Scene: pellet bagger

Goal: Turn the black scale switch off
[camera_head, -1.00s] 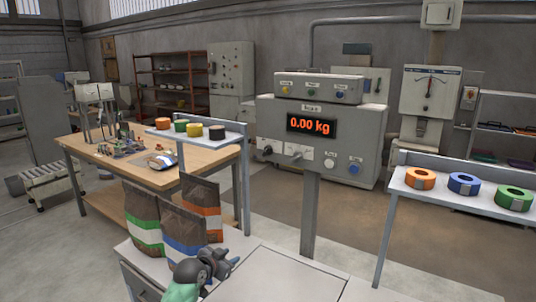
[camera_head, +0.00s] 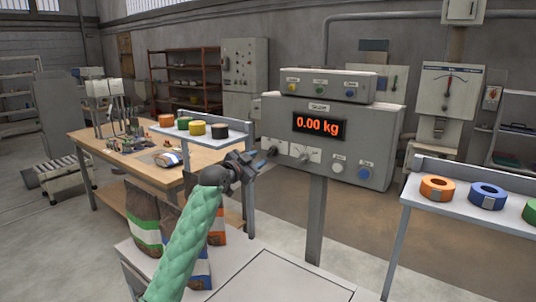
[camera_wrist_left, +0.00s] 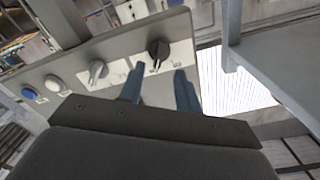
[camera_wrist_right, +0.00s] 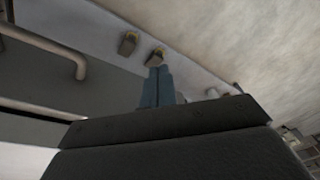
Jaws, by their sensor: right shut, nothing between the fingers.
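The black scale switch (camera_wrist_left: 158,50) is a dark rotary knob on a white plate at one end of the scale panel. In the left wrist view it sits just beyond and between the fingertips of my left gripper (camera_wrist_left: 159,76), which are apart with a gap to the knob. In the head view my left gripper (camera_head: 262,160) is raised at the panel's left end and partly covers the switch. The scale (camera_head: 384,120) shows 0.00 kg on its lit red display (camera_head: 319,126). My right gripper (camera_wrist_right: 157,86) has its fingers together, empty, and shows only in its own wrist view.
Beside the switch are a grey knob (camera_wrist_left: 97,70), a white button (camera_wrist_left: 54,83) and a blue button (camera_head: 364,174). Several bags (camera_head: 143,214) stand below my left arm. A shelf with tape rolls (camera_head: 437,188) is at right. Another shelf with rolls (camera_head: 220,131) is behind left.

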